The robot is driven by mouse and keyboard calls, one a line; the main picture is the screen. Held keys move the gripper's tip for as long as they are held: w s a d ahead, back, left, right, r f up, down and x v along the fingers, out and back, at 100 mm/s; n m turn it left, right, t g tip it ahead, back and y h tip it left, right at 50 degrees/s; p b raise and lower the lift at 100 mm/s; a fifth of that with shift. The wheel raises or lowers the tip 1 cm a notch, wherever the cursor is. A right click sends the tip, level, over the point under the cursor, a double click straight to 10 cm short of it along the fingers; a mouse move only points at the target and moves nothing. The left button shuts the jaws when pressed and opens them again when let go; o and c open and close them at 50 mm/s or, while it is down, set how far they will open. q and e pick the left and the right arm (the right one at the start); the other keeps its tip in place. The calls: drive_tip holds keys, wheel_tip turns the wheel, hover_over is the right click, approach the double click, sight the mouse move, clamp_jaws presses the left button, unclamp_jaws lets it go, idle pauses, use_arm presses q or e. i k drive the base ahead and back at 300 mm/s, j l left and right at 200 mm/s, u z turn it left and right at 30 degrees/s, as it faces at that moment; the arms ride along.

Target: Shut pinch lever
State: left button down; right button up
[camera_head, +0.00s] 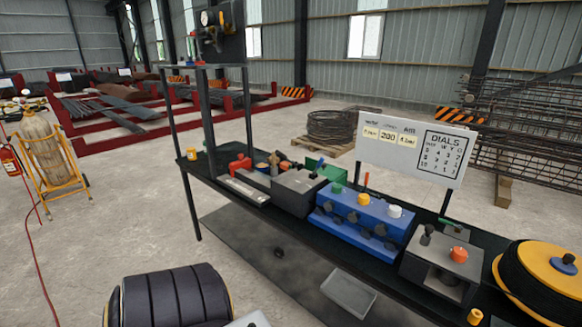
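No part is clearly labelled as the pinch lever, and I cannot tell which it is. A black bench (225,195) carries several devices. A dark grey box (299,192) has a thin upright lever with a blue tip (319,167). A blue block (362,224) has green, yellow and white knobs on top and dark knobs on its front; a thin orange-red stick (366,180) rises behind it. A grey box (440,262) at the right has a black upright knob (427,235) and an orange knob (459,254).
A white dials board (415,150) stands behind the bench. A yellow-and-black reel (540,280) occupies the right end. A red fitting (240,163) and an upright frame (207,115) are at the left. A gas cylinder cart (48,165) stands far left. Floor between them is clear.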

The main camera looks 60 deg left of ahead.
sight(321, 161)
drive_tip(key=i+j+u, duration=0.1)
drive_tip(key=j+u, duration=0.15)
drive_tip(key=u, duration=0.25)
drive_tip(key=i+j+u, duration=0.1)
drive_tip(key=j+u, duration=0.15)
drive_tip(key=u, duration=0.25)
drive_tip(key=i+j+u, duration=0.15)
drive_tip(key=u, duration=0.35)
